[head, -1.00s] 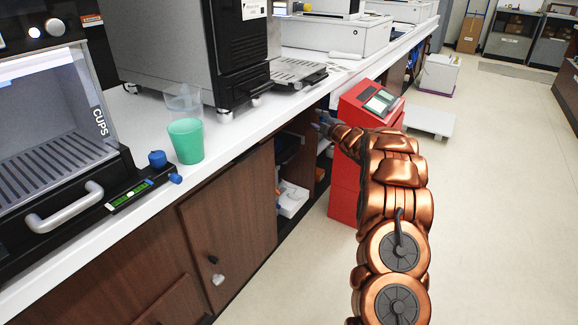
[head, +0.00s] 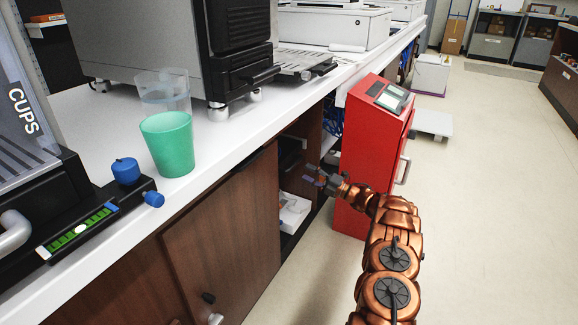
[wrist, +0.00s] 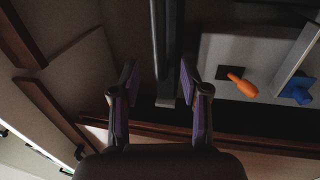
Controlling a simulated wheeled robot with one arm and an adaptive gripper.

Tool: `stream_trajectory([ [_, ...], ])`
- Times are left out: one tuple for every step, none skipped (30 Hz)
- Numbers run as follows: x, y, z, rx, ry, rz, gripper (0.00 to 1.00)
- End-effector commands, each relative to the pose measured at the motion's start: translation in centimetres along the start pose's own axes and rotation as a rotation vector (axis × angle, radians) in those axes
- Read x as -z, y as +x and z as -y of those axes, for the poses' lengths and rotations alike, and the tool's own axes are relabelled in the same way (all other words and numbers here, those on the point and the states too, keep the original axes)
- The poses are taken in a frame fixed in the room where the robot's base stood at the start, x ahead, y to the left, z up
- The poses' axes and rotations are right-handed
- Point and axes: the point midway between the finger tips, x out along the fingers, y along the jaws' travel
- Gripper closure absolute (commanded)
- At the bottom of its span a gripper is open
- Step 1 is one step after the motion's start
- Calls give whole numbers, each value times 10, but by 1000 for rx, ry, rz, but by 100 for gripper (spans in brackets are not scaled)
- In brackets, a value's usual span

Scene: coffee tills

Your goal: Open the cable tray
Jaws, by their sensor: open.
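My gripper (head: 313,177) is at the opening under the counter, left of the red cabinet, in the head view. In the wrist view my gripper (wrist: 158,82) is open, its two purple-padded fingers apart with nothing held. A dark upright bar (wrist: 165,45) shows between and beyond the fingers; I cannot tell whether they touch it. I cannot tell for sure which part is the cable tray. Blue cables (head: 334,117) show under the counter behind the red cabinet. An orange knob (wrist: 244,85) and a blue knob (wrist: 297,90) show to the right on a grey panel.
The red cabinet (head: 372,140) stands close to the right of my gripper. A wooden cupboard door (head: 225,235) is on the left. A white box (head: 294,212) sits inside the opening. A green cup (head: 167,145) stands on the counter (head: 228,132).

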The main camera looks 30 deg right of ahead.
Motion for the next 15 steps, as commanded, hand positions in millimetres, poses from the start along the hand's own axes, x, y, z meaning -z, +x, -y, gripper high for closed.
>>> stream_trajectory([
  [0,3,0,0,-1,1,55],
  [-1,5,0,0,-2,2,55],
  [-1,8,0,0,-2,3,55],
  [-2,11,0,0,-2,3,55],
  [-2,15,1,1,-2,3,55],
  [-1,20,1,2,-2,3,55],
  [-1,25,2,1,-2,2,55],
  [-1,29,2,1,-2,2,55],
  [-1,35,1,0,-3,1,55],
  [-1,40,1,0,-3,1,55],
  [-1,44,1,-1,-4,0,55],
  [0,50,1,-1,-4,0,55],
  [-1,55,1,-1,-3,0,55],
  [-1,59,1,0,-3,1,55],
  [-1,64,1,1,-3,2,55],
])
